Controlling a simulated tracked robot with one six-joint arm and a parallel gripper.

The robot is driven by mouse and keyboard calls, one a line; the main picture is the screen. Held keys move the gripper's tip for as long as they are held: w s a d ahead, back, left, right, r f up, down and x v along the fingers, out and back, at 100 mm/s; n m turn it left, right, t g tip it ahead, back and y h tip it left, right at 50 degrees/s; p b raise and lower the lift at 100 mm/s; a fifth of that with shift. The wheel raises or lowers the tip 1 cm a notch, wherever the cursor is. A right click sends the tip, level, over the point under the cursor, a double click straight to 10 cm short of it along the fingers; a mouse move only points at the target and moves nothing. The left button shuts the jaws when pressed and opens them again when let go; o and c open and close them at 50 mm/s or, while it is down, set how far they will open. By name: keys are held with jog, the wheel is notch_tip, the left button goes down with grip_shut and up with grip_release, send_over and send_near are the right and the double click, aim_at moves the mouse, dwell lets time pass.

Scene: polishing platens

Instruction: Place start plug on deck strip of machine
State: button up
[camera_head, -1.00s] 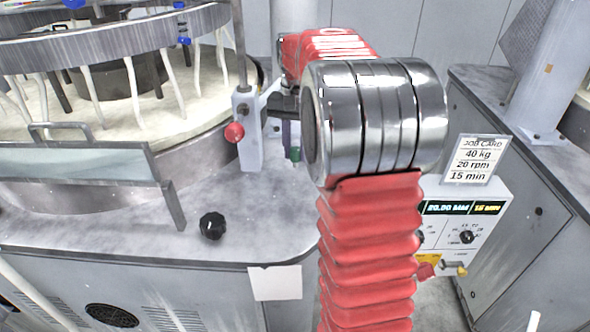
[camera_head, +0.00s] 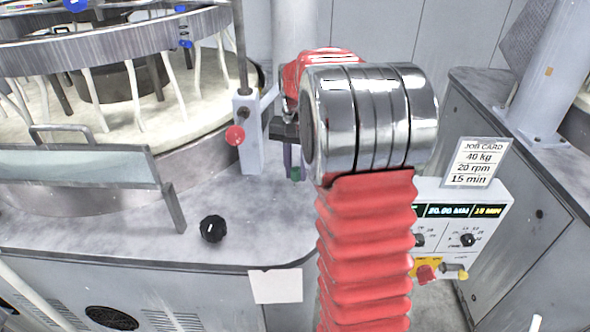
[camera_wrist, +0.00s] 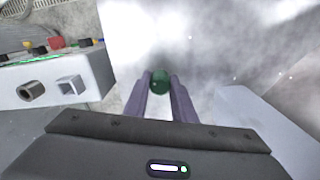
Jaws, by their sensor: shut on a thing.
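The green start plug (camera_wrist: 160,82) is between the two fingertips of my gripper (camera_wrist: 161,85) in the wrist view; the fingers are shut on it. In the head view my gripper (camera_head: 293,165) points down, partly hidden behind my arm, with a bit of the green plug (camera_head: 296,174) at its tips. The machine's pale grey deck strip (camera_head: 262,215) lies below it in the head view. I cannot tell whether the plug touches the deck. The deck fills the upper middle of the wrist view (camera_wrist: 205,45).
A grey post with a red knob (camera_head: 235,135) stands left of my gripper. A black knob (camera_head: 213,229) sits on the deck. A control box (camera_head: 460,215) with a job card (camera_head: 475,162) is at right. The deck between black knob and gripper is clear.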

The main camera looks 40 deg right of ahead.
aim_at(296, 169)
jog(key=o, duration=1.1)
jog(key=shift+c, duration=0.2)
jog(key=shift+r, duration=0.1)
notch_tip(296, 169, up, 12)
dwell(0.6)
